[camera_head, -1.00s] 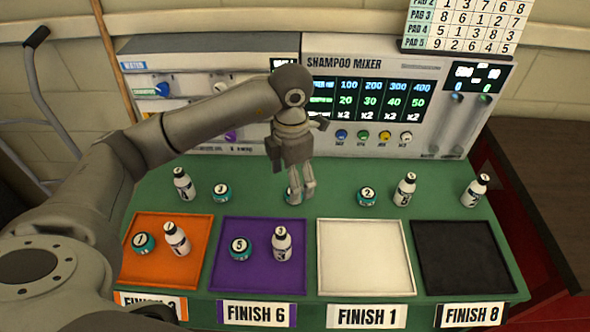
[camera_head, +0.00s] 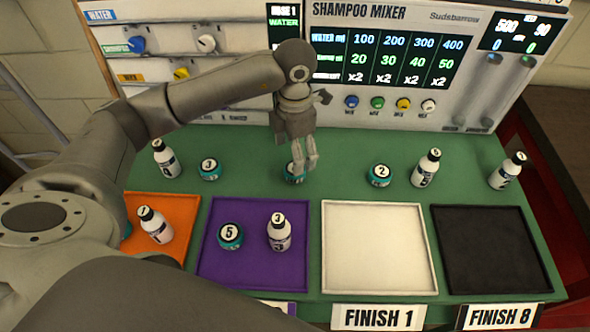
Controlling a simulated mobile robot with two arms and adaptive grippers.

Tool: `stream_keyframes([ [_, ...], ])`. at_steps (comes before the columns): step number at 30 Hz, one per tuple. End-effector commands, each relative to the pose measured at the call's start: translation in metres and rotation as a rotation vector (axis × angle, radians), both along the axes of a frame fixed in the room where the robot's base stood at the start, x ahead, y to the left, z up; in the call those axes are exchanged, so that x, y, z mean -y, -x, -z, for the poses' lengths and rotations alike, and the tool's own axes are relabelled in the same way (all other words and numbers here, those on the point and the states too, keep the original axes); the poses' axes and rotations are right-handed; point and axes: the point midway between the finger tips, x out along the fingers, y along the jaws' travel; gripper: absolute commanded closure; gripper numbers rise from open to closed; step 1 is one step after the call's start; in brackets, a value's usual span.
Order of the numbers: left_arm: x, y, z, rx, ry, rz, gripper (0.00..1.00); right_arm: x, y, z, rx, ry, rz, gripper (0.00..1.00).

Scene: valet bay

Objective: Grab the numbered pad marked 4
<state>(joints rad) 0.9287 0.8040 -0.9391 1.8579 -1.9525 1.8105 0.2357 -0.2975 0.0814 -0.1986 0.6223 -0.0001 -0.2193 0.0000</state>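A teal round pad (camera_head: 292,175) stands on the green counter behind the gap between the purple and white trays. Its top is partly covered by my gripper, so I cannot read its number. My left gripper (camera_head: 307,163) points down right at this pad, with its fingers slightly apart. I cannot tell whether they touch the pad. Other teal pads show their numbers: pad 3 (camera_head: 209,170), pad 2 (camera_head: 379,175) and pad 5 (camera_head: 230,236), which lies in the purple tray. My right gripper is not in view.
White bottles stand at the back left (camera_head: 165,160), back right (camera_head: 426,168) and far right (camera_head: 507,171). Bottles also stand in the orange tray (camera_head: 181,206) and purple tray (camera_head: 262,279). The white tray (camera_head: 377,250) and black tray (camera_head: 490,250) are empty. The shampoo mixer (camera_head: 420,100) borders the back.

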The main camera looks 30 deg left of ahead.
Motion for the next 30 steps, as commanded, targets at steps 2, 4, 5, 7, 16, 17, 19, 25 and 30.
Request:
stream_keyframes([
  [2,0.000,0.001,0.012,-0.003,0.001,-0.001,0.26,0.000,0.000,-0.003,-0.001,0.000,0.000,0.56],
  [4,0.000,0.000,0.020,-0.003,0.000,0.000,0.26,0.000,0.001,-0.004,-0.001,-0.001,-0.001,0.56],
  [5,0.000,0.000,0.023,-0.003,0.000,0.000,0.26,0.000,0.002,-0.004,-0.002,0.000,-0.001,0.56],
  [7,0.000,0.000,0.027,-0.001,0.000,0.001,0.26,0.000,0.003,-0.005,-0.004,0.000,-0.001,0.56],
  [16,-0.003,-0.007,0.064,-0.004,0.001,0.000,0.26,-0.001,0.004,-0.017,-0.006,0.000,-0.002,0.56],
  [17,-0.003,-0.007,0.069,-0.004,0.001,0.000,0.26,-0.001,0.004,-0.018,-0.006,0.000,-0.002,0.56],
  [19,-0.004,-0.007,0.075,-0.001,0.000,0.001,0.26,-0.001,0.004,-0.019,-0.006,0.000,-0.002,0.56],
  [25,-0.004,-0.008,0.081,0.000,0.000,0.000,0.26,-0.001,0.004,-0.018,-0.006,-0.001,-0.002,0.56],
  [30,-0.004,-0.008,0.080,0.000,0.000,0.000,0.36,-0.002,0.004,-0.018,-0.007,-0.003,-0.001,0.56],
])
